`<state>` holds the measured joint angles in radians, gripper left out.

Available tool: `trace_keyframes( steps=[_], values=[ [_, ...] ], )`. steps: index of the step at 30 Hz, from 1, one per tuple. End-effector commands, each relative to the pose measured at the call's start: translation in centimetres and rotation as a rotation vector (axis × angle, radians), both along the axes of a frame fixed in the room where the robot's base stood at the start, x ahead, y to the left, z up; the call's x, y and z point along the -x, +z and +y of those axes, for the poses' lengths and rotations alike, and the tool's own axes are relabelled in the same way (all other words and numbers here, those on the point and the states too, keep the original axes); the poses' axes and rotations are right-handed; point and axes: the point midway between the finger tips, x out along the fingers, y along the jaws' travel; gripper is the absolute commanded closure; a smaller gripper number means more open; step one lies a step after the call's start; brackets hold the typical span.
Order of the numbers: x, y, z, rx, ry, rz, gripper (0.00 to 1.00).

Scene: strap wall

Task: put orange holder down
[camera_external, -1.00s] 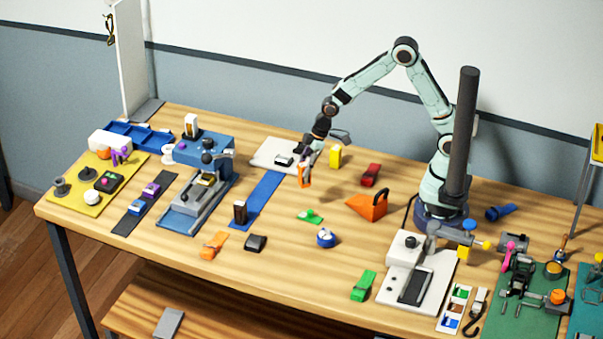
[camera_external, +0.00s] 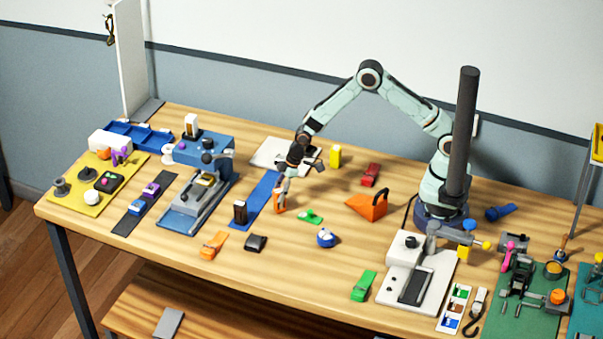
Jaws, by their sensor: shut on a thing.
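The orange holder (camera_external: 279,204) is a small upright orange piece, beside the right edge of the blue strip on the table.
A blue strip (camera_external: 264,188) with a dark block (camera_external: 240,212) lies to the left. A green piece (camera_external: 310,216) and a blue round item (camera_external: 326,238) are to the right. A white plate (camera_external: 268,152) lies behind. Bare wood is in front.

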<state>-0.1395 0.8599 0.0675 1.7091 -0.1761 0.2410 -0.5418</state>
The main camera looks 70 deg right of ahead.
Motion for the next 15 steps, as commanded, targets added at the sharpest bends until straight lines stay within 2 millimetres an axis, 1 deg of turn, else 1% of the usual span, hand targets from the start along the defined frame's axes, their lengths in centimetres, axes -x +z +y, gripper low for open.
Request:
trace_keyframes(
  steps=[3, 4, 6, 15],
  values=[
    [0.01, -0.32, 0.00, -0.001, 0.000, 0.001, 1.00],
    [0.02, -0.29, -0.01, 0.000, 0.000, 0.001, 0.59],
    [0.02, -0.27, -0.01, 0.000, 0.000, 0.000, 0.42],
    [0.02, -0.15, 0.00, 0.000, 0.000, 0.000, 0.42]
  ],
)
